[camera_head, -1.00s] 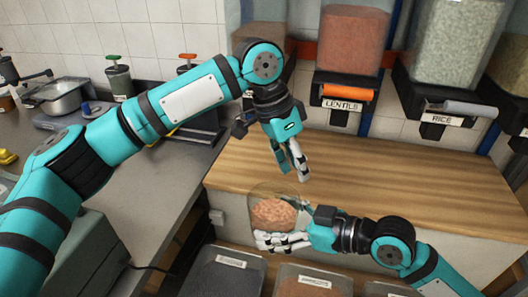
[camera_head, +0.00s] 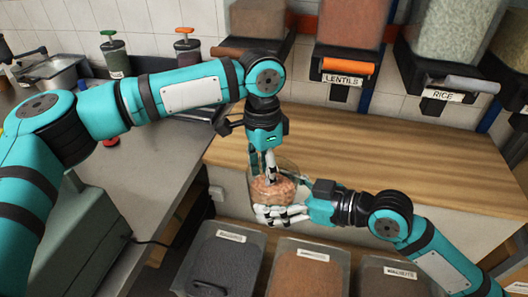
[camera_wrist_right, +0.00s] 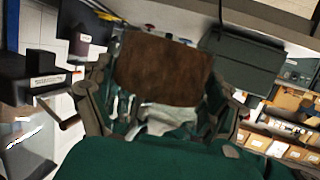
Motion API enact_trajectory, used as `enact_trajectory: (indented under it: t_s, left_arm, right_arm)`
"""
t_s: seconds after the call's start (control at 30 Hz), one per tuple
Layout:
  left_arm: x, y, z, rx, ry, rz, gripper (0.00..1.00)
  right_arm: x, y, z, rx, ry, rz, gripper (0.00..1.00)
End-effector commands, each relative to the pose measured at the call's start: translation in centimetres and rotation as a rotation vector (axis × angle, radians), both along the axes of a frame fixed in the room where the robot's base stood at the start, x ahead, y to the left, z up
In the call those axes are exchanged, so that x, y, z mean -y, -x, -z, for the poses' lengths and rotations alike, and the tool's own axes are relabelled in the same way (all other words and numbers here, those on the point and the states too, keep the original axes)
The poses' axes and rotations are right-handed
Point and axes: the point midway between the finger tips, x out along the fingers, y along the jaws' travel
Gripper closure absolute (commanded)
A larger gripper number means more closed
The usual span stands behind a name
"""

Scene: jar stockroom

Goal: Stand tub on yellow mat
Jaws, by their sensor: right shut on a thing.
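The tub (camera_head: 273,186) is a clear container partly filled with orange-pink contents, held upright in front of the wooden counter's edge. My right gripper (camera_head: 278,208) is shut on it from the right and low. In the right wrist view the brown-looking tub (camera_wrist_right: 165,70) fills the space between the fingers. My left gripper (camera_head: 268,172) points down from above, its fingertips overlapping the tub's opening and seeming to reach inside. How far apart its fingers are is unclear. No yellow mat can be made out in these frames.
The wooden counter (camera_head: 370,160) is mostly clear. Dispensers labelled lentils (camera_head: 345,70) and rice (camera_head: 440,83) hang above its back. Several open bins, one dark (camera_head: 217,263), stand below its front edge. A grey worktop (camera_head: 150,185) is at left.

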Motion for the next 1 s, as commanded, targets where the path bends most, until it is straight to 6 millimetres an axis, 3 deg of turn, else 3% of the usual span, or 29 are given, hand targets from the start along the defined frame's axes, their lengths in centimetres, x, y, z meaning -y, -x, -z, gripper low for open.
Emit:
enact_trajectory:
  t_s: [0.17, 0.43, 0.73, 1.0]
  left_arm:
    - [0.03, 0.1, 1.18, 0.0, 0.0, 0.0, 0.65]
    - [0.04, 0.11, 1.33, 0.0, 0.0, 0.0, 0.65]
    - [0.05, 0.11, 1.29, 0.0, 0.001, 0.0, 1.0]
    - [0.2, 0.25, 1.25, -0.003, 0.003, 0.004, 1.0]
  right_arm:
    - [-0.01, -0.01, -0.11, 0.002, -0.002, 0.0, 0.54]
    - [-0.01, -0.02, -0.11, 0.002, -0.002, 0.0, 0.54]
    - [0.0, -0.01, -0.1, 0.002, -0.001, 0.0, 0.54]
    - [0.02, -0.08, -0.05, 0.002, 0.0, 0.002, 0.54]
